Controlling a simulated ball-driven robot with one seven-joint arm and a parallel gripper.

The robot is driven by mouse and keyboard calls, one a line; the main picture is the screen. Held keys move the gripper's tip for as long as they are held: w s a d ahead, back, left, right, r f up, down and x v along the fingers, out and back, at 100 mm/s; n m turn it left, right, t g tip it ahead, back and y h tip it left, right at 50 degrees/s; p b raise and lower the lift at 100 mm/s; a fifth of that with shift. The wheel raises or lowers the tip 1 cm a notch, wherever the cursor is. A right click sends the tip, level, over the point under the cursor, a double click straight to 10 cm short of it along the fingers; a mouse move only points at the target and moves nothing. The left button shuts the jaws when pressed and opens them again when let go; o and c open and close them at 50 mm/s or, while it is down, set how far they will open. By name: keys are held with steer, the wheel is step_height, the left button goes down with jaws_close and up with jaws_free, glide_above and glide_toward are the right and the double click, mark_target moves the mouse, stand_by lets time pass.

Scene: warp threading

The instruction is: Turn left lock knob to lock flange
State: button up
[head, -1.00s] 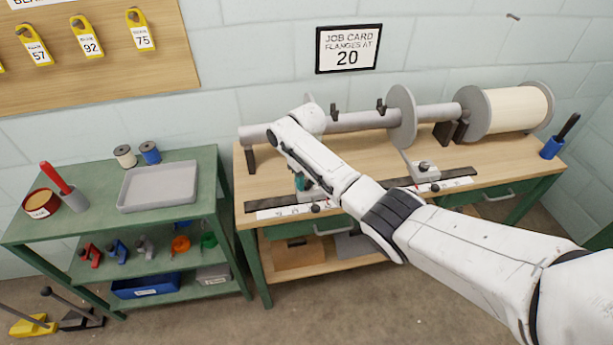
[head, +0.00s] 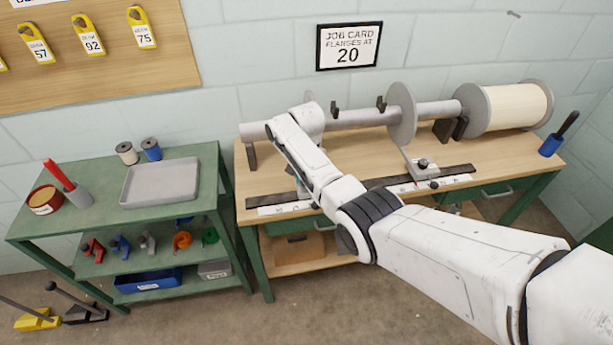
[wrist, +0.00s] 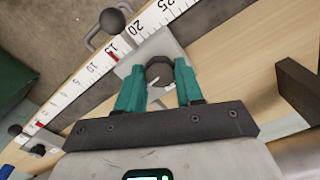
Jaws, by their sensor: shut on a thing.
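In the wrist view, the teal fingers of my gripper (wrist: 160,82) are closed on the sides of a dark round lock knob (wrist: 158,68). The knob sits on a light grey plate (wrist: 136,58) beside the white ruler (wrist: 88,72), near the 15 to 20 marks. In the head view, my arm covers this knob and most of the left flange (head: 309,97), whose top edge shows. The right flange (head: 402,112) stands on the grey shaft, with its own black knob (head: 423,164) on its foot.
The workbench (head: 460,155) carries the shaft and a thread-wound beam (head: 515,108). A job card (head: 348,46) on the wall reads flanges at 20. A green cart (head: 100,215) with a grey tray (head: 160,181) stands left. A black ball knob (wrist: 112,20) is near the ruler.

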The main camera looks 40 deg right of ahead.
steer(key=shift+r+m, duration=0.1)
steer(key=shift+m, duration=0.6)
steer(key=shift+w, duration=0.1)
steer(key=o, duration=1)
steer(key=shift+o, duration=0.2)
step_height(320, 180, up, 11)
